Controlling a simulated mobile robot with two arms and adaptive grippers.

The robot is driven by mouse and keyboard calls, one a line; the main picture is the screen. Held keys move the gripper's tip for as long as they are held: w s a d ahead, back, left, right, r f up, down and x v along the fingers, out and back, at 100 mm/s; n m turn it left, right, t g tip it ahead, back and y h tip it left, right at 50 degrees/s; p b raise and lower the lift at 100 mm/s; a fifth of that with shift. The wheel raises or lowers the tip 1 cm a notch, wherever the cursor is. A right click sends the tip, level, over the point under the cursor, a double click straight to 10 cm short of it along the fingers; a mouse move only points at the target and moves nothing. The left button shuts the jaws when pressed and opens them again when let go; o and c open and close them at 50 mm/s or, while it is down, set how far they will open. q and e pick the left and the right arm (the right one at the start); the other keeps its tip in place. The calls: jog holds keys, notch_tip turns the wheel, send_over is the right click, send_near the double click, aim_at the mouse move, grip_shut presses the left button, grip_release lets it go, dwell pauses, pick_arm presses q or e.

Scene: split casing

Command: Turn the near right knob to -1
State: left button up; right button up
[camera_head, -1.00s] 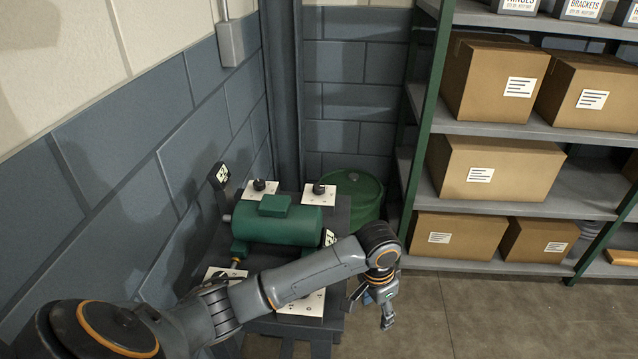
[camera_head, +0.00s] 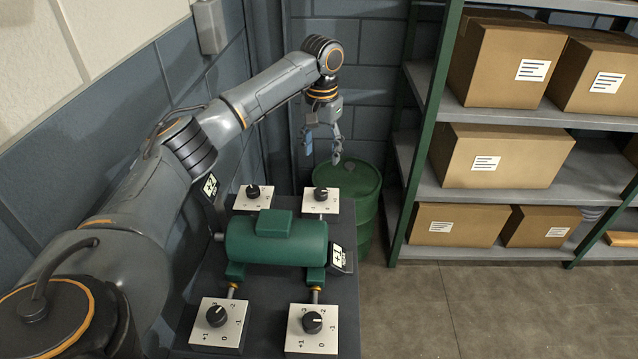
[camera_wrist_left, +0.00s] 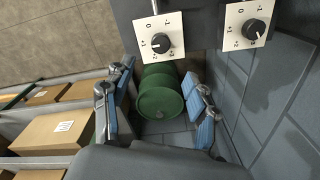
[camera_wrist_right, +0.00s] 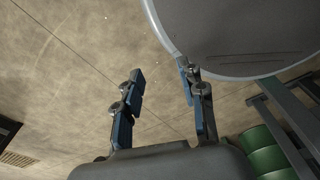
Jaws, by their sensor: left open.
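The near right knob (camera_head: 312,322) is black, on a white plate with printed numbers, at the bench's near right corner. In the head view nothing covers it; I cannot surely read its pointer. My left gripper (camera_head: 322,153) is open and empty, high at the far end of the bench above a green drum, well away from that knob. Its two spread fingers show in the left wrist view (camera_wrist_left: 156,112) with nothing between them. My right gripper (camera_wrist_right: 161,73) is seen only in its own wrist view, open and empty over the floor.
A green motor casing (camera_head: 276,242) lies mid-bench. The near left knob (camera_head: 216,316), far left knob (camera_head: 253,191) and far right knob (camera_head: 320,194) stand around it. The green drum (camera_head: 350,190) is behind the bench. Shelves with cartons (camera_head: 500,157) stand at right; floor between is clear.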

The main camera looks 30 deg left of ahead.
aim_at(321, 191)
pick_arm(q)
notch_tip(321, 191, down, 4)
jog(key=shift+r+p, duration=0.1)
jog(key=shift+p, duration=0.2)
notch_tip(321, 191, down, 2)
jog(key=shift+a+f, duration=0.1)
notch_tip(321, 191, down, 5)
jog(key=shift+f+p, duration=0.2)
jog(key=shift+p, duration=0.3)
jog(key=shift+f, duration=0.3)
jog(key=shift+w+f, duration=0.1)
jog(key=shift+f, duration=0.2)
jog(key=shift+c, duration=1.2)
jog(key=c, duration=0.9)
jog(key=shift+r, duration=0.1)
pick_arm(e)
jog(key=shift+s+d+r, duration=0.25)
jog(key=shift+s+r, duration=0.1)
jog(key=shift+r, duration=0.15)
jog(key=shift+s+d+r, duration=0.25)
jog(key=shift+s+r, duration=0.1)
jog(key=shift+r, duration=0.1)
